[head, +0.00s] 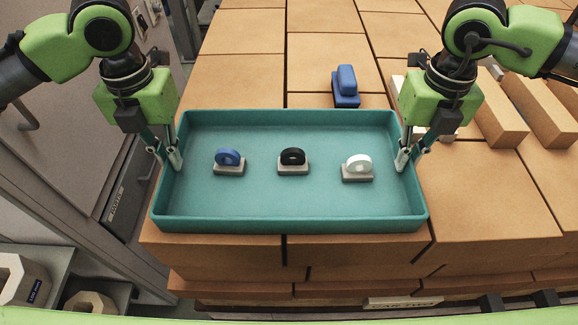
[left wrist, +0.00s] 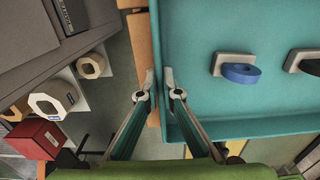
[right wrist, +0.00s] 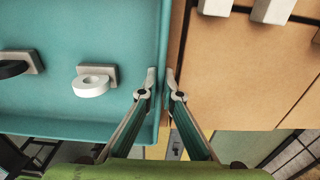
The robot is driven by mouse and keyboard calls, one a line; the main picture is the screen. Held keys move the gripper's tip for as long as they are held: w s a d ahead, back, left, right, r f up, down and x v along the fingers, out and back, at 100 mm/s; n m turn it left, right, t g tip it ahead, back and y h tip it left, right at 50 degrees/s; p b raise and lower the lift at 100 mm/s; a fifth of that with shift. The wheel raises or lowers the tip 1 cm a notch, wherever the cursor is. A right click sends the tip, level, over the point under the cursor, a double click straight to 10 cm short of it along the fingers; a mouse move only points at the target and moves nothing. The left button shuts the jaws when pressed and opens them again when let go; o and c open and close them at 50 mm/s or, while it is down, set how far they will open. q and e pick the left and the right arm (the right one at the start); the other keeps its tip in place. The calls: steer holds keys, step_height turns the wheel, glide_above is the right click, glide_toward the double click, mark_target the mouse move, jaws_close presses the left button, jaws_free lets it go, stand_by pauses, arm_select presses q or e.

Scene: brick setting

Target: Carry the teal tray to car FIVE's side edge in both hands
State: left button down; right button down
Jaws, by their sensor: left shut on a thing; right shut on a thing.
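The teal tray (head: 290,222) lies over the near part of the stacked brown blocks in the head view. Inside it, in a row, are a blue ring piece (head: 228,158), a black ring piece (head: 292,157) and a white ring piece (head: 357,164), each on a small grey base. My left gripper (head: 174,160) is shut on the tray's left wall, one finger inside and one outside, as the left wrist view (left wrist: 158,82) shows. My right gripper (head: 404,160) is shut on the right wall in the same way, also seen in the right wrist view (right wrist: 160,80). I cannot make out car FIVE.
A dark blue block piece (head: 346,86) stands on the brown blocks (head: 245,65) just beyond the tray. Pale and brown long blocks (head: 498,112) lie at the right. A grey cabinet (head: 75,140) is at the left. A white label (head: 403,302) is on the near edge.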

arm_select(q)
steer(key=shift+r, duration=0.1)
arm_select(e)
steer(key=shift+r, duration=0.1)
